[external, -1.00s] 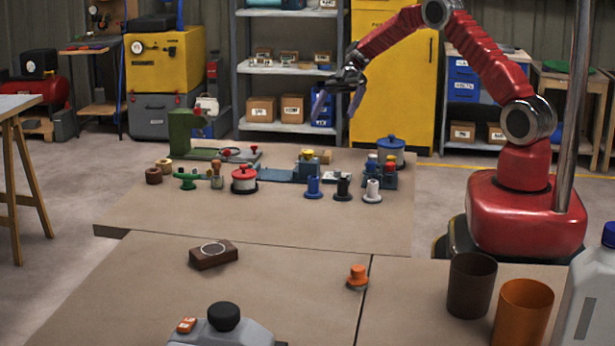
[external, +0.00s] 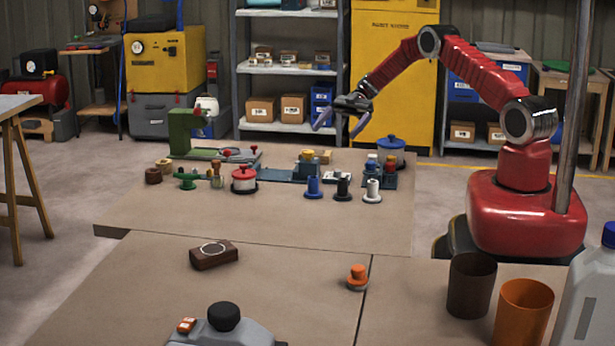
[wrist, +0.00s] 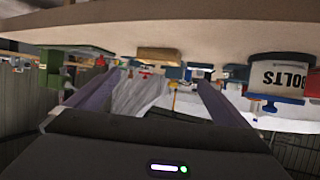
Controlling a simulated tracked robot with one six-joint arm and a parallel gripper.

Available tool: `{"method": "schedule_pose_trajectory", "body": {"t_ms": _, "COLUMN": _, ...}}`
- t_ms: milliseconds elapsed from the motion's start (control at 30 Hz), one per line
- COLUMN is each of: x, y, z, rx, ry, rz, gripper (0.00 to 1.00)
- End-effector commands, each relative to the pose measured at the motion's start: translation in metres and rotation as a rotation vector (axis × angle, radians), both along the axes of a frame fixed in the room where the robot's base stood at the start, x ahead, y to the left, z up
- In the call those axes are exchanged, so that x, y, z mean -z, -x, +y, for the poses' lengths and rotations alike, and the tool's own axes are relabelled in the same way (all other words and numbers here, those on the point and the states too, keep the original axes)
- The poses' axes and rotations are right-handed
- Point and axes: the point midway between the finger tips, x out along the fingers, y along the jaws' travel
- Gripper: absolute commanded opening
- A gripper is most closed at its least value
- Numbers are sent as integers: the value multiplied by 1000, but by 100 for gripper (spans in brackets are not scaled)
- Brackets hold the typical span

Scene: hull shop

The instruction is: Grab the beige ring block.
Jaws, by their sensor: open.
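A small beige block with a dark opening on top (external: 164,166), like a ring, sits at the left of the far table, beside a brown ring-like piece (external: 153,175). Another small tan block (external: 325,157) lies near the table's back middle; I cannot tell if it has a hole. A tan block, seemingly that one, shows upside down at the top of the wrist view (wrist: 160,54). My gripper (external: 338,125) is open and empty, in the air beyond the table's back edge, apart from both blocks. Its two purple fingers show spread in the wrist view (wrist: 160,78).
A blue-lidded pot (external: 390,152) stands right of the tan block; its BOLTS label shows in the wrist view (wrist: 285,77). A green machine (external: 186,132), a red-lidded pot (external: 244,181) and several spools crowd the table. Its front part is clear.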

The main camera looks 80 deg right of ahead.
Motion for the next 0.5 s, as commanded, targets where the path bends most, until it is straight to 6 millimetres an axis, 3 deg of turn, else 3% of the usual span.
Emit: {"method": "schedule_pose_trajectory", "body": {"t_ms": 500, "x": 28, "y": -25, "z": 62, "rx": -2, "ry": -1, "rz": 2, "gripper": 100}}
